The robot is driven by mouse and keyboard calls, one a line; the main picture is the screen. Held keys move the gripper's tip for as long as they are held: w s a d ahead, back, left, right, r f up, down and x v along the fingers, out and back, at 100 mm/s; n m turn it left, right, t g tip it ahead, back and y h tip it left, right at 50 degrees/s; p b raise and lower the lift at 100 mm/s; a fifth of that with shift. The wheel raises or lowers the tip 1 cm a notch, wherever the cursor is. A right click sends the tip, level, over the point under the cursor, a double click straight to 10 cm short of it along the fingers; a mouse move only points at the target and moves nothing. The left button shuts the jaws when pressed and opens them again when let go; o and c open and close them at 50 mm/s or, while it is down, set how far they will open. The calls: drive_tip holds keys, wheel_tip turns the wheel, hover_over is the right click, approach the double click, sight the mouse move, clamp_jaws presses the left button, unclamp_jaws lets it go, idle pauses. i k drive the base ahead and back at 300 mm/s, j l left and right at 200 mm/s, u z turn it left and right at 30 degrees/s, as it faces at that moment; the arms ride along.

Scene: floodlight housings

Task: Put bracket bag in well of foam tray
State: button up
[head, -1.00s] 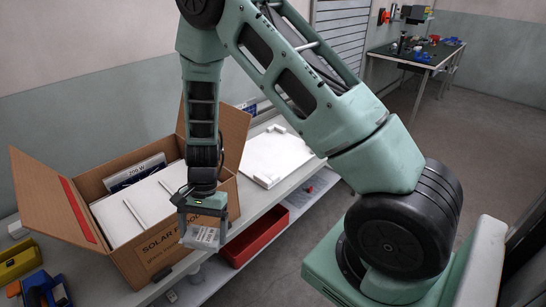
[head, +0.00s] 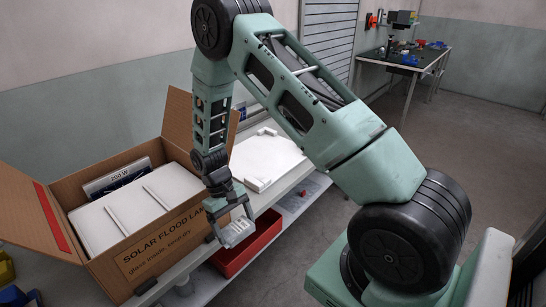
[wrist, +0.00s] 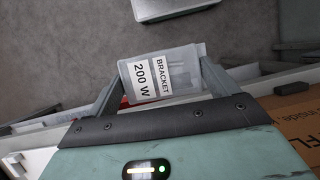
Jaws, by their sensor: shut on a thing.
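The bracket bag (head: 238,232) is a small clear bag. In the wrist view the bag (wrist: 178,68) shows a white label reading "BRACKET 200 W". My gripper (head: 236,224) is shut on it, with a finger at each side of the bag in the wrist view (wrist: 160,82). It holds the bag in the air, tilted, just right of the open carton's front and over the bench edge. White foam (head: 135,212) that looks like the foam tray lies inside the carton, with narrow raised or recessed strips.
The cardboard carton (head: 150,262) reads "SOLAR FLOOD" and has flaps standing open. A dark "200 W" item (head: 117,178) stands at its back. A white slab (head: 266,158) lies on the bench behind. A red bin (head: 252,243) sits below the bench edge.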

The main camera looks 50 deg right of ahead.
sight(278, 158)
drive_tip(key=z, duration=0.5)
drive_tip(key=i+l+z, duration=0.1)
drive_tip(key=z, duration=1.45)
drive_tip(key=i+z, duration=0.1)
drive_tip(key=z, duration=0.9)
drive_tip(key=i+j+z, duration=0.1)
drive_tip(key=z, duration=0.95)
drive_tip(key=j+z, duration=0.3)
drive_tip(key=j+u, duration=0.25)
drive_tip(key=u, duration=0.15)
drive_tip(key=j+u, duration=0.25)
drive_tip(key=u, duration=0.2)
drive_tip(key=j+u, duration=0.1)
drive_tip(key=u, duration=0.35)
drive_tip(key=j+u, duration=0.1)
drive_tip(key=u, duration=0.35)
drive_tip(key=j+u, duration=0.1)
drive_tip(key=u, duration=0.75)
drive_tip(key=j+u, duration=0.15)
drive_tip(key=u, duration=0.3)
drive_tip(key=i+u, duration=0.1)
drive_tip(key=u, duration=0.35)
drive_tip(key=i+u, duration=0.1)
drive_tip(key=u, duration=0.75)
drive_tip(key=i+j, duration=0.05)
